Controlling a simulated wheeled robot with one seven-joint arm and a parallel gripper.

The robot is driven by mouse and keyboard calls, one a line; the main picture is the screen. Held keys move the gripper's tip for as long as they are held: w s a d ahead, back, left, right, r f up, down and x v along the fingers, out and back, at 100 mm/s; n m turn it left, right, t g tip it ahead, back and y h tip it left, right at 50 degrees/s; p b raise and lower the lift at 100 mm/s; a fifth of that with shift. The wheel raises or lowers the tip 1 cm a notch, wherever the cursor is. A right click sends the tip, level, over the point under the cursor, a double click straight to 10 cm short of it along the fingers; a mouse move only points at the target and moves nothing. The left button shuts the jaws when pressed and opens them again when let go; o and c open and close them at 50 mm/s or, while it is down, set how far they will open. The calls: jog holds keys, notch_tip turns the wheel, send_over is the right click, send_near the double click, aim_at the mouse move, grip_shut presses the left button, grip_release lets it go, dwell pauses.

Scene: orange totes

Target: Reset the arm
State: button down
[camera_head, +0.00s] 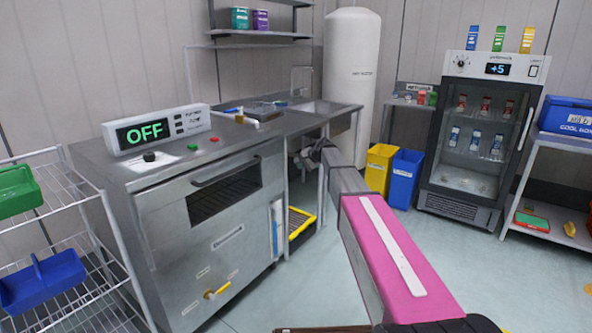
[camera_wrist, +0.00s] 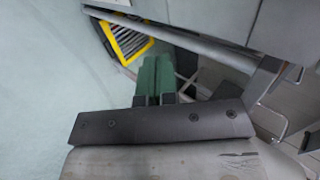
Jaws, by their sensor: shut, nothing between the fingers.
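My arm, with a pink and grey link, reaches forward from the lower right of the head view. My gripper (camera_head: 310,156) is at its far end, beside the right end of the steel counter (camera_head: 330,115); its fingers are small and hard to make out there. In the wrist view my gripper (camera_wrist: 157,75) shows two green fingers side by side, shut, with nothing visible between them. A steel counter edge and leg run close to the fingers on their right.
A steel oven (camera_head: 215,225) with an "OFF" display stands at left. A wire rack (camera_head: 75,245) with green and blue bins is further left. Yellow (camera_head: 379,168) and blue (camera_head: 404,180) bins and a glass-door fridge (camera_head: 480,140) stand behind. The floor at centre right is clear.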

jog(key=s+d+f+n+g+h, duration=0.2)
jog(key=s+d+f, duration=0.2)
jog(key=s, duration=1.1)
jog(key=s+d+f+n+g+h, duration=0.2)
jog(key=s+f, duration=0.7)
jog(key=s, duration=0.6)
jog(key=s+d+f+n+g+h, duration=0.1)
jog(key=s+d+f+n+h, duration=0.2)
jog(key=s, duration=1.2)
jog(key=d+f, duration=0.3)
jog(key=shift+s+d+f+n+g, duration=0.25)
jog(key=shift+s+d+n+g, duration=0.05)
jog(key=shift+s+d+g, duration=0.1)
